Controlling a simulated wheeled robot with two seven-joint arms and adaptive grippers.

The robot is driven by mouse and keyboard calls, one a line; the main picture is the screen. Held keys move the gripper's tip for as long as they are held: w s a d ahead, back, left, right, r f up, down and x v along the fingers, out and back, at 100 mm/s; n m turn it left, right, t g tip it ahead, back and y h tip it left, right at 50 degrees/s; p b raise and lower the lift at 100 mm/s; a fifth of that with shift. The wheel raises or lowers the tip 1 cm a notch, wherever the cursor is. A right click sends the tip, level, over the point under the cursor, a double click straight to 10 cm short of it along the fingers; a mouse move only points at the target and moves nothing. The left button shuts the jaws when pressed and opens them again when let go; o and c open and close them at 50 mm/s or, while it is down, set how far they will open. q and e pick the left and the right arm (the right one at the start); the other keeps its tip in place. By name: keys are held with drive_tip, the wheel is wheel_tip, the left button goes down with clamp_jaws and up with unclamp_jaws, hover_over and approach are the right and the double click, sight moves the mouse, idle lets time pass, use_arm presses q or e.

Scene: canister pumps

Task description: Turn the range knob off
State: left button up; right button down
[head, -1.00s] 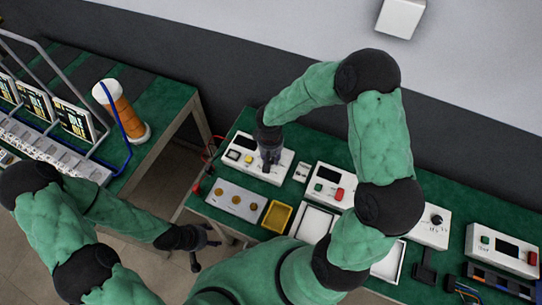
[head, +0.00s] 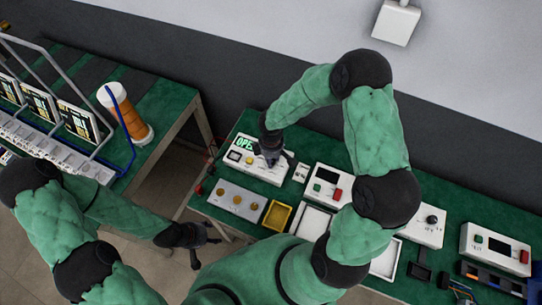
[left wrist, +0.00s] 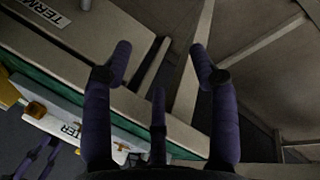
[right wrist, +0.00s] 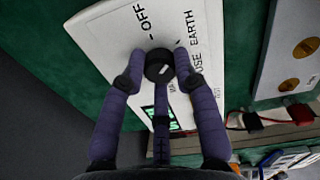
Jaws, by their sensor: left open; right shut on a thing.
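The range knob (right wrist: 159,64) is black and round with a short white mark, on a white instrument (right wrist: 110,60). Printed words, including OFF and EARTH, stand around it. My right gripper (right wrist: 158,75) is shut on the knob, with its fingers at the knob's sides. In the head view my right gripper (head: 272,158) hides the knob on the white instrument (head: 240,168). The instrument's display (head: 245,143) shows green letters, partly covered. My left gripper (head: 205,240) is open and empty, off the bench's front edge; its fingers also show in the left wrist view (left wrist: 160,62).
A panel with brass knobs (head: 237,202) and a yellow tray (head: 277,216) lie in front of the instrument. A white box with green and red buttons (head: 328,184) stands to its right. An orange cylinder (head: 128,115) stands on the left bench.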

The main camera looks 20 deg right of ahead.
sight(273, 160)
drive_tip(key=n+p, duration=0.1)
drive_tip(key=n, duration=0.2)
drive_tip(key=n+p, duration=0.1)
drive_tip(key=n, duration=0.1)
drive_tip(key=shift+s+d+n+p, duration=0.1)
drive_tip(key=shift+s+n+p, duration=0.15)
drive_tip(key=shift+n+p, duration=0.1)
drive_tip(key=shift+w+n+p, duration=0.1)
drive_tip(key=shift+n+p, duration=1.1)
drive_tip(key=shift+n, duration=0.85)
drive_tip(key=c, duration=1.2)
unclamp_jaws()
drive_tip(key=shift+o, duration=1.3)
drive_tip(key=shift+w+d, duration=0.1)
drive_tip(key=shift+d, duration=0.05)
wheel_tip(273, 160, up, 12)
